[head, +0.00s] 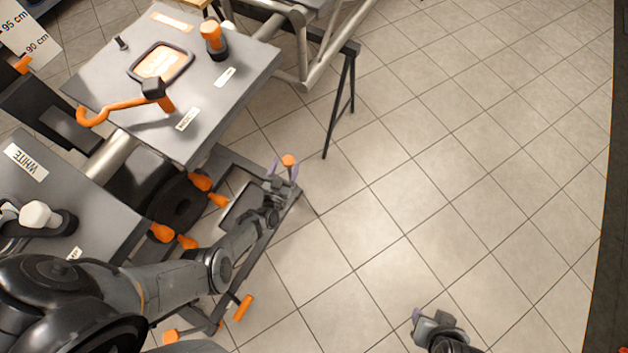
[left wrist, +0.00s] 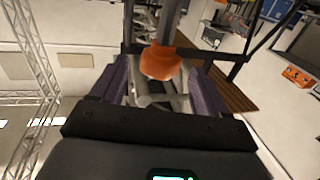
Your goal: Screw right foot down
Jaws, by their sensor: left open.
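An orange foot knob (head: 289,160) stands at the far right corner of the dark base frame (head: 282,208). My left gripper (head: 283,172) is open at this knob, its purple fingers on either side of it. In the left wrist view the knob (left wrist: 160,63) lies between the two open fingers (left wrist: 158,85), with a grey post behind it. I see no clear contact between fingers and knob. My right gripper (head: 423,321) is low in the head view, over bare floor and away from the frame; its jaw opening is unclear.
Orange knobs (head: 201,182) sit beside a dark wheel (head: 176,203), left of my left gripper. An orange handle (head: 243,307) is on the near part of the frame. Tiled floor to the right is clear.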

